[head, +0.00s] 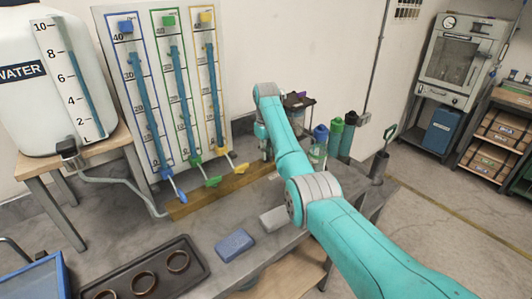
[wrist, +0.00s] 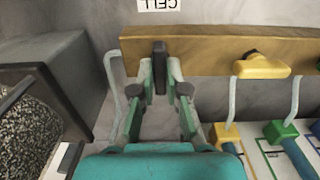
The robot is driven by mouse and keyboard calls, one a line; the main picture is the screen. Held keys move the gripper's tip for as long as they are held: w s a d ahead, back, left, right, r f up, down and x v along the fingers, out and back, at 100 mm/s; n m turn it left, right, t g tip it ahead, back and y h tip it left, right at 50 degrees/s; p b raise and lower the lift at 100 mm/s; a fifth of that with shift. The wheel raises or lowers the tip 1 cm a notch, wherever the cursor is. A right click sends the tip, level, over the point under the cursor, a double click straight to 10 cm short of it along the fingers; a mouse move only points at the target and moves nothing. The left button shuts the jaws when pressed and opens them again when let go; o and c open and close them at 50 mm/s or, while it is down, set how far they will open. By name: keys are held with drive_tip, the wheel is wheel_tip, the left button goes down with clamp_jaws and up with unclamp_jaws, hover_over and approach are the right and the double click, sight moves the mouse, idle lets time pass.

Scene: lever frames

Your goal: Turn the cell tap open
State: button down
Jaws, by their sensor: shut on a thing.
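The cell tap shows in the wrist view as an upright black handle (wrist: 160,62) in front of a wooden rail (wrist: 205,48). An upside-down CELL label (wrist: 158,4) is on the surface beyond it. My gripper (wrist: 160,85) has its green fingers on either side of the black handle, shut on it. In the head view my gripper (head: 267,148) is down at the right part of the wooden rail (head: 225,190). The tap there is hidden by my arm or too small to make out.
Yellow (head: 240,169), green (head: 212,181) and blue (head: 182,198) taps stand along the rail left of my gripper. In the wrist view, a dark box with grainy contents (wrist: 40,115) is close on the left. Bottles (head: 319,143) stand right of my arm in the head view.

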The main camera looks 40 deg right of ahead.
drive_tip(key=c, duration=1.2)
unclamp_jaws()
drive_tip(key=shift+r, duration=3.7)
